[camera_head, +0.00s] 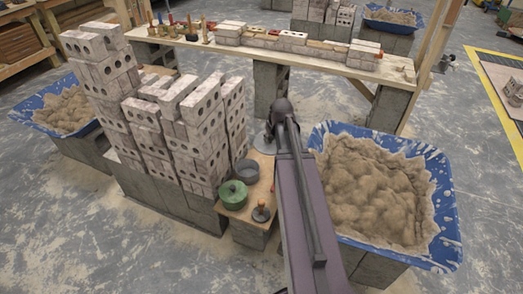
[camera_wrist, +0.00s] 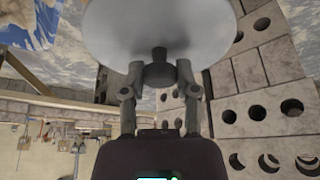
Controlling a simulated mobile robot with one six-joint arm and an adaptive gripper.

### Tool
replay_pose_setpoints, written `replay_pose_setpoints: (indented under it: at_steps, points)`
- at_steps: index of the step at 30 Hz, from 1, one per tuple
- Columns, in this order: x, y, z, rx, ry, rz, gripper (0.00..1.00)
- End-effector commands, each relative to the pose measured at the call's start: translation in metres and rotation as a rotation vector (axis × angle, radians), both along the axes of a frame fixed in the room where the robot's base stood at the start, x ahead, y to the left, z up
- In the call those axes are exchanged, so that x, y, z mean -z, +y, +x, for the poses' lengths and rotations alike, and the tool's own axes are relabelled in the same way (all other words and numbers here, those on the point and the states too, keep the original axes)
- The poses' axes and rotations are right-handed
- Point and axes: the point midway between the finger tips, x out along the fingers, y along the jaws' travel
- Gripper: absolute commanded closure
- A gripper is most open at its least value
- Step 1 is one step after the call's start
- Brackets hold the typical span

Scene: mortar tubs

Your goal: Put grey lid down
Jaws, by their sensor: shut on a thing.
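The grey lid (camera_wrist: 160,25) fills the top of the wrist view as a pale round disc, with its dark knob between my fingers. My gripper (camera_wrist: 159,72) is shut on that knob. In the head view the lid (camera_head: 263,141) shows as a grey disc beside my gripper (camera_head: 272,128), above the back of a small wooden stand (camera_head: 238,214); my arm partly hides it. A green pot with a green lid (camera_head: 232,191) stands in front of the grey pot.
Stacked hollow bricks (camera_head: 160,118) rise close on the left. A blue tub of mortar (camera_head: 447,225) stands on the right. A plank bench (camera_head: 395,73) with bricks and tools crosses behind.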

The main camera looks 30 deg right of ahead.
Motion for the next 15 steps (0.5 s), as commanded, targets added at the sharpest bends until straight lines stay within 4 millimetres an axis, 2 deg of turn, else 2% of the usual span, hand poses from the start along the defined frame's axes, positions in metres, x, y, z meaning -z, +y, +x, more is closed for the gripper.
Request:
replay_pose_setpoints:
  at_steps: [1,15]
  points:
    - [-0.018,0.0,0.0,0.0,0.0,0.0,1.0]
    - [-0.097,0.0,0.0,0.0,0.0,0.0,1.0]
